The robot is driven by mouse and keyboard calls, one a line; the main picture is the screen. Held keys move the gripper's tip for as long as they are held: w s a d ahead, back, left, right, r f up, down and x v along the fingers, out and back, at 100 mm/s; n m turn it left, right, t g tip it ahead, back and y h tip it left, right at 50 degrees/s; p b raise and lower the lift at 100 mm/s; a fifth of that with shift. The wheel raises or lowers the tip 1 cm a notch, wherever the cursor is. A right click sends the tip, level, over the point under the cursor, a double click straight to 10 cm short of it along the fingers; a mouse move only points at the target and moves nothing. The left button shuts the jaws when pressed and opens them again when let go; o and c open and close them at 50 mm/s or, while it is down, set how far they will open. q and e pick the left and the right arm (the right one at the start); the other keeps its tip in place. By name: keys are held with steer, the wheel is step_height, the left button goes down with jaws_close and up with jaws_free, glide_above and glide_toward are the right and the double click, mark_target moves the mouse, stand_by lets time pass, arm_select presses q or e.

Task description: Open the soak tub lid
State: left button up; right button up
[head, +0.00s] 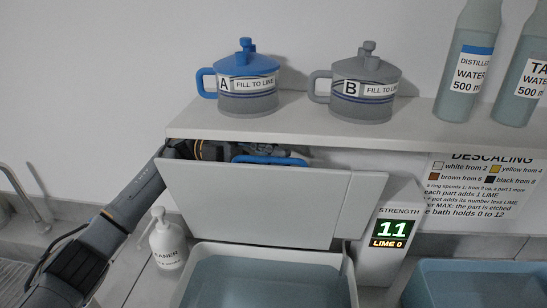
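The soak tub (348,287) is at the bottom middle of the head view, with pale blue liquid inside. A flat light grey panel, which looks like its lid (260,203), stands steeply raised above the tub's back edge. My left gripper (215,150) is behind the panel's upper left edge, and its fingers are mostly hidden. A blue bar-like part (270,160) shows just behind the panel's top edge, to the right of the gripper. I cannot tell whether the gripper touches it. My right gripper is not in view.
A shelf (290,125) above holds blue jug A (247,85), grey jug B (362,90) and two bottles (468,60). A soap bottle (167,242) stands left of the tub. A strength display (388,235) reads 11, LIME 0. Another blue tub (475,265) is at right.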

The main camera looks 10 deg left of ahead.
arm_select(q)
steer(key=shift+o, duration=0.5)
steer(key=shift+r, duration=0.45)
steer(key=shift+s, duration=0.15)
steer(key=shift+f, duration=0.2)
steer(key=shift+a, duration=0.1)
steer(key=v, duration=0.7)
steer(key=shift+a, duration=0.15)
